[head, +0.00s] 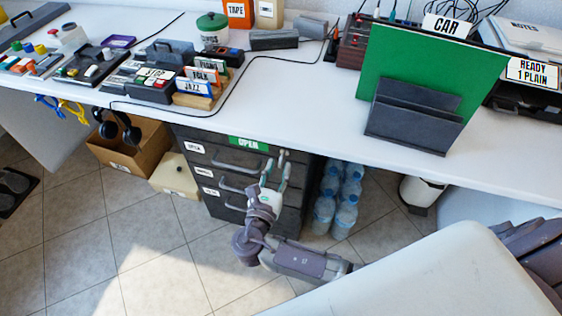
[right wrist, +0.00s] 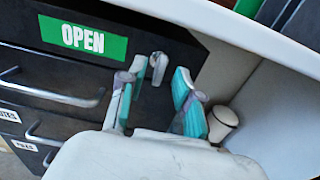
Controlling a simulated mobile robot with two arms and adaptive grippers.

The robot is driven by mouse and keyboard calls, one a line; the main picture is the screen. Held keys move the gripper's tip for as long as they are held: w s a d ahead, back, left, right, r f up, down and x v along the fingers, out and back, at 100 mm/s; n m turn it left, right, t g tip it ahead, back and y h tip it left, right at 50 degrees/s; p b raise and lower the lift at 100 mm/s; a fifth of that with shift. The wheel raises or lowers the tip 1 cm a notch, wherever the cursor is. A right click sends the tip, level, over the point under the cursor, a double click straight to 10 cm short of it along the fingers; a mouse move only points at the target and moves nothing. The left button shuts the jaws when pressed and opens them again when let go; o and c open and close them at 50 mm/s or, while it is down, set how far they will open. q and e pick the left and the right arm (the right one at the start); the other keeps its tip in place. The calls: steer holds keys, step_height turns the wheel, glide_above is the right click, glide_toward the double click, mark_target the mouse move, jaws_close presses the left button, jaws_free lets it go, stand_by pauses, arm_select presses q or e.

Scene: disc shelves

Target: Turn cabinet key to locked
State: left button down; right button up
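The dark drawer cabinet (head: 222,175) stands under the white desk, with a green "OPEN" label (head: 248,143) at its top. The label also shows in the right wrist view (right wrist: 82,38). A small grey metal piece, apparently the key (right wrist: 158,67), sits on the cabinet's upper right front. My right gripper (head: 276,168) is in front of that corner. In the right wrist view its teal-padded fingers (right wrist: 155,88) are spread, with the grey piece just beyond and between their tips. I cannot tell whether they touch it. My left gripper is not in view.
Drawer handles (head: 240,166) stick out left of the gripper. Water bottles (head: 338,198) stand right of the cabinet, with a white bin (head: 419,192) farther right. The desk (head: 300,95) overhangs above. Boxes (head: 135,150) lie left of the cabinet.

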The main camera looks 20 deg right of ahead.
mark_target(280, 165)
steer(key=shift+x, duration=1.55)
jaws_close()
